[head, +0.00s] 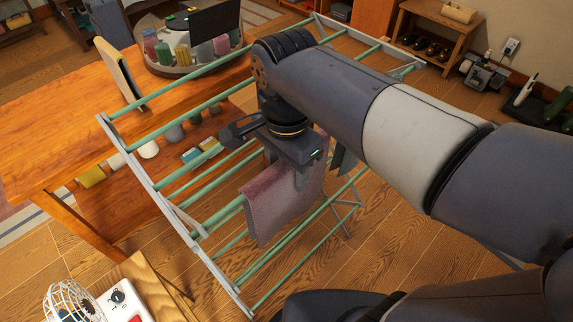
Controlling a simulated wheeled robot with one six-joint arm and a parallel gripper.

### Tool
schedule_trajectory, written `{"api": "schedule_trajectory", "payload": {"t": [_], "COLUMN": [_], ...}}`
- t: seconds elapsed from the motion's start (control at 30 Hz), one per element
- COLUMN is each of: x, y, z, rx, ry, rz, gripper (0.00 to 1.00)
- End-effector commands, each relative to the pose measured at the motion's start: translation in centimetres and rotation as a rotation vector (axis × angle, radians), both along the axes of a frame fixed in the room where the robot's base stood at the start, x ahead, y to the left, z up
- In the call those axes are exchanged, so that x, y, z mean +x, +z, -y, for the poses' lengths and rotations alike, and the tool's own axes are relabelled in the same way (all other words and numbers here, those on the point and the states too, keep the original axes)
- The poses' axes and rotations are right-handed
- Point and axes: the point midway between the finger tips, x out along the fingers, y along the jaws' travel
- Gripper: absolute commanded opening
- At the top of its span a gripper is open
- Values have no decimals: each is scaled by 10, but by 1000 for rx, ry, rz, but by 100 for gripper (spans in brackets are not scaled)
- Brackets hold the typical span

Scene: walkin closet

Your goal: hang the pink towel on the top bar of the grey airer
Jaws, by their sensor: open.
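The pink towel (283,208) hangs draped over one of the green bars of the grey airer (141,176), in the lower middle of the head view. One end of that bar shows left of the towel. I cannot tell for sure whether it is the airer's top bar. My gripper (303,179) points down at the towel's upper edge, open. A grey finger shows in front of the towel's top; the other finger is mostly hidden. I cannot tell whether the fingers touch the cloth. My arm hides the airer's right part.
A wooden table (60,130) stands left behind the airer, with a round tray (196,66) of rolled cloths at its back. A white fan (75,300) stands at the lower left. A shoe bench (440,35) is at the upper right.

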Motion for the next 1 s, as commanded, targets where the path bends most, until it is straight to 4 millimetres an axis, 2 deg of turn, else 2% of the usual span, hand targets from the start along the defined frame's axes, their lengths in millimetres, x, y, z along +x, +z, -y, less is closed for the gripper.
{"api": "schedule_trajectory", "payload": {"t": [0.5, 0.7, 1.0], "x": [1, 0, 0], "y": [91, 105, 106], "z": [-1, 0, 0], "rx": [2, 1, 1], "ry": [0, 0, 0], "rz": [3, 1, 1], "gripper": [55, 55, 55]}}
